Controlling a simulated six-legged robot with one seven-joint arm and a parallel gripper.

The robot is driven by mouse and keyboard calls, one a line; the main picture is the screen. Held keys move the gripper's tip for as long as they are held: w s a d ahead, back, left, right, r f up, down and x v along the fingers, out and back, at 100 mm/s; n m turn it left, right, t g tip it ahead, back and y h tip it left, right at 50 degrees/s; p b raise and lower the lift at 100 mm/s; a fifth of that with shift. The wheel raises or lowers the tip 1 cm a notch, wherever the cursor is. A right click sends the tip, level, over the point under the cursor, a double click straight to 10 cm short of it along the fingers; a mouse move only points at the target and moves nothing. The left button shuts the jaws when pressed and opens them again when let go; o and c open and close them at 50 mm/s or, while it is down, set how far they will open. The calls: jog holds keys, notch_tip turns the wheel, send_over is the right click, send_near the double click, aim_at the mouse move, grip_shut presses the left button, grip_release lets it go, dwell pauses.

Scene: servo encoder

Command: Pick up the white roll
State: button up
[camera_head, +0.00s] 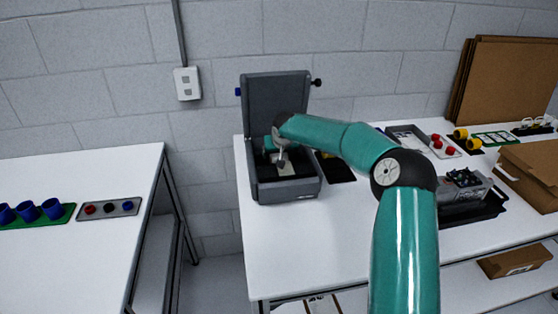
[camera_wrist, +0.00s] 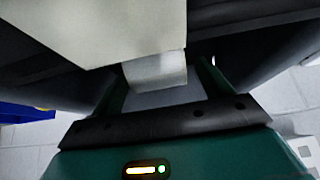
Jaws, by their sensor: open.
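A grey box (camera_head: 288,192) with its lid raised stands at the left end of the right-hand table. My gripper (camera_head: 278,155) reaches down into it. A white piece, which looks like the white roll (camera_head: 287,169), shows low inside the box, beside my gripper. In the wrist view, a white block-like piece (camera_wrist: 157,70) lies between the two green fingers of my open gripper (camera_wrist: 162,80). I cannot tell whether the fingers touch it. A large cream surface covers its upper part.
The box's raised lid (camera_head: 277,98) stands behind my gripper. Right of my arm are a grey tray (camera_head: 405,133), a dark tray with a device (camera_head: 463,192) and cardboard boxes (camera_head: 527,168). The left table (camera_head: 70,255) is mostly clear. Bare white table lies in front of the box.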

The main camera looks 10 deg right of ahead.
jog(key=shift+x, duration=0.95)
jog(key=shift+r, duration=0.1)
jog(key=shift+c, duration=0.2)
jog(key=c, duration=1.1)
jog(key=shift+o, duration=0.2)
jog(key=shift+r, duration=0.15)
